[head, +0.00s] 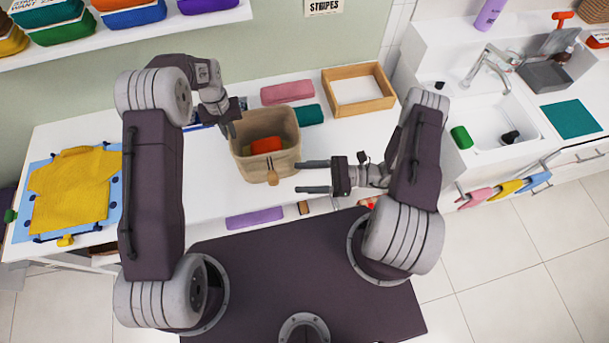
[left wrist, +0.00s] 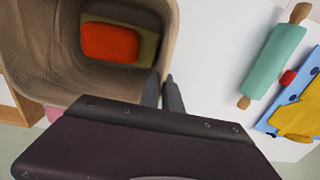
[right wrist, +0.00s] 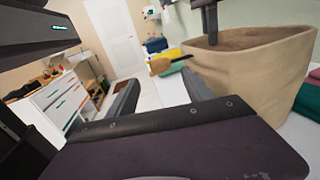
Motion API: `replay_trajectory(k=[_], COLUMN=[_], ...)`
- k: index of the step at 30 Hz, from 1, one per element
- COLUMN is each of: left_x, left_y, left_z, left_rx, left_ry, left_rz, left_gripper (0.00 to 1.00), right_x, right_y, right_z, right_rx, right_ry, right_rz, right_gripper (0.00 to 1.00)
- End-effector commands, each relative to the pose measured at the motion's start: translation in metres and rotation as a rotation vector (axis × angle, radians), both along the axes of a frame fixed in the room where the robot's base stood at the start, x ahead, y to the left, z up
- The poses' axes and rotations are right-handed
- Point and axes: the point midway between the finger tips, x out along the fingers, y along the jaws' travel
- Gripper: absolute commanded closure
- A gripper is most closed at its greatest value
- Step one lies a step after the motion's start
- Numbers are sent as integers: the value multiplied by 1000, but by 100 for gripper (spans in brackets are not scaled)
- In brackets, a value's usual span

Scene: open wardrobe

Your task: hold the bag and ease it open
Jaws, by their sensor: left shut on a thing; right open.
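The tan bag (head: 254,166) stands upright on the white table, its mouth open upward. An orange-red bundle (head: 266,145) and an olive-yellow one lie inside; both also show in the left wrist view.
A wooden tray (head: 334,106), a pink roll (head: 288,92) and a teal roll (head: 310,114) lie behind the bag. A purple cloth (head: 254,218) lies near the front edge. A yellow shirt (head: 72,185) lies at left, the sink (head: 490,125) at right.

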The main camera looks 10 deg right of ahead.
Motion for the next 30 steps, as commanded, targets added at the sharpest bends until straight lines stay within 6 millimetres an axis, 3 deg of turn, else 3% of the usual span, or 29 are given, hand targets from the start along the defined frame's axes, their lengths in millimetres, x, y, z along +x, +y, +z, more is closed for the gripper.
replay_trajectory(k=[2, 5, 8, 14, 21, 24, 30], left_x=[0, 0, 0, 0, 0, 0, 0], left_y=[0, 0, 0, 0, 0, 0, 0], left_z=[0, 0, 0, 0, 0, 0, 0], left_rx=[0, 0, 0, 0, 0, 0, 0], left_ry=[-1, -1, 0, 0, 0, 0, 0], left_rz=[0, 0, 0, 0, 0, 0, 0], left_gripper=[100, 100, 100, 100, 100, 100, 100], right_x=[0, 0, -1, -23, -52, -63, -62], right_y=[0, 0, 1, 0, -20, -36, -49], right_z=[0, 0, 0, 1, 0, -2, -3], right_rx=[0, 6, 36, 121, 151, 156, 194], right_ry=[0, 30, 175, 752, 1372, 1499, 1484], right_rz=[0, 0, 6, 104, 175, 174, 133], right_gripper=[43, 71, 99, 100, 100, 100, 100])
